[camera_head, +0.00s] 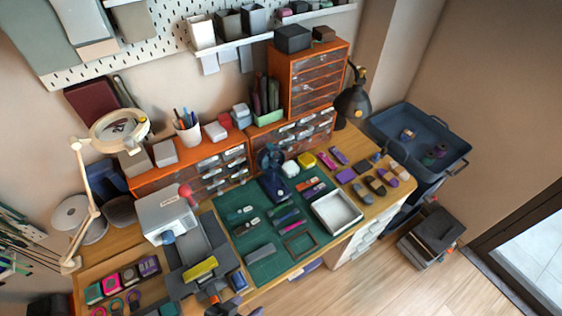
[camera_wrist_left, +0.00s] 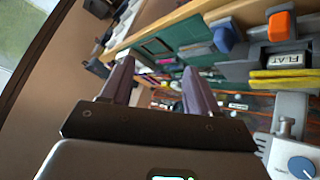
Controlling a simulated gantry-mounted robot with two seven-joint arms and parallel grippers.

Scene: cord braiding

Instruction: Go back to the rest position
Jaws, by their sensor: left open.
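My left gripper (camera_wrist_left: 158,70) is open in the left wrist view, with two purple-grey fingers spread apart and nothing between them. Beyond the fingers lie the workbench edge and the green mat (camera_wrist_left: 158,46), tilted in that picture. In the head view little of the left gripper can be made out, low near the bottom edge by the bench front. The green mat (camera_head: 245,231) carries several small tools and a white tray (camera_head: 337,212). My right gripper is in neither view.
A grey press-like machine (camera_head: 168,217) and a yellow block (camera_head: 200,268) stand left of the mat. A magnifier lamp (camera_head: 119,129) rises at the left. Orange drawer units (camera_head: 310,82) line the back. A blue bin (camera_head: 418,137) stands at the right. The floor (camera_head: 345,285) in front is clear.

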